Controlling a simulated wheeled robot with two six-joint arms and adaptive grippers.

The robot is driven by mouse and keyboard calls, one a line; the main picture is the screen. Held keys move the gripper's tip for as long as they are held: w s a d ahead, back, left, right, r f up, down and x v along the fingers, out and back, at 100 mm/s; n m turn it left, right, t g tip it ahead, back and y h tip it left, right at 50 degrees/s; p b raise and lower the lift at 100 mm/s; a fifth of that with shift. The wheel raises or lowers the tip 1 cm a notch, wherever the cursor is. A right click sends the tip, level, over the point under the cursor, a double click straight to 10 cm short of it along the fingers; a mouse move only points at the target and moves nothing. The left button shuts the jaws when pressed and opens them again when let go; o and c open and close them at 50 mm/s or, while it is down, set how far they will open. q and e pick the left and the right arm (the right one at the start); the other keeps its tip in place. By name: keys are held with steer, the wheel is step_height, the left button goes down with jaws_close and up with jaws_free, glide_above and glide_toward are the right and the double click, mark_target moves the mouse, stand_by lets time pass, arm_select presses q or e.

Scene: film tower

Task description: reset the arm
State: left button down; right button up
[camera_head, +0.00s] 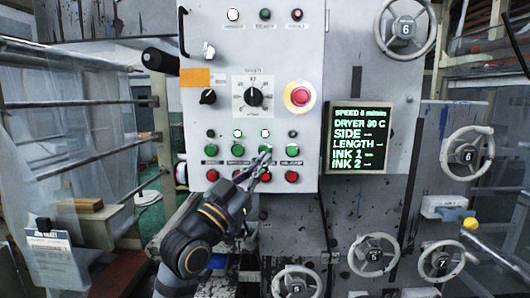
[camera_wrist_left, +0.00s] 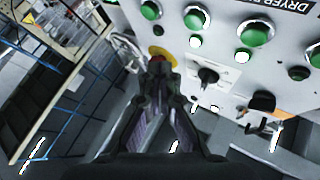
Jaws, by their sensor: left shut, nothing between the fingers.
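My left gripper (camera_head: 264,157) is raised in front of the grey control panel (camera_head: 228,108), its fingers closed and empty. Its tips overlap the area between the green buttons (camera_head: 237,151) and the red buttons (camera_head: 292,177); I cannot tell whether they touch the panel. In the left wrist view the gripper (camera_wrist_left: 165,72) shows as two dark fingers meeting at the tips, with the red emergency stop on its yellow ring (camera_wrist_left: 157,51) just beyond. My right gripper is not in either view.
A green-text display (camera_head: 358,138) is right of the panel. Numbered handwheels (camera_head: 467,153) protrude at the right and below. The emergency stop (camera_head: 299,96) and a dial (camera_head: 254,93) stick out of the panel. A metal rack (camera_head: 85,103) with plastic sheeting stands at left.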

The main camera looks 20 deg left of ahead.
arm_select(q)
steer(key=s+a+f+n+g+y, duration=0.1)
steer(key=f+g+y, duration=0.15)
steer(key=f, duration=0.85)
steer(key=s+f+n+g+y, duration=0.15)
steer(key=f+g, duration=0.25)
steer(key=f, duration=0.7)
steer(key=s+a+f+n+g+y, duration=0.1)
steer(key=f+g+y, duration=0.15)
steer(key=f, duration=0.95)
steer(key=s+a+f+n+g+y, duration=0.15)
steer(key=s+f+g, duration=0.25)
steer(key=s+f, duration=0.55)
steer(key=s+a+f+n+g+y, duration=0.1)
steer(key=s+a+f+g+y, duration=0.3)
steer(key=s+f, duration=0.6)
steer(key=s+a+f+g+h, duration=0.1)
steer(key=s+f, duration=0.1)
steer(key=f, duration=1)
steer(key=s+a+f+g+h, duration=0.1)
steer(key=f, duration=1)
steer(key=s+a+f+g, duration=0.1)
steer(key=s+f, duration=1.7)
steer(key=s, duration=0.1)
steer(key=shift+s+a+f+n+g, duration=0.2)
steer(key=shift+s+f+n+g, duration=0.1)
steer(key=shift+s+f, duration=0.1)
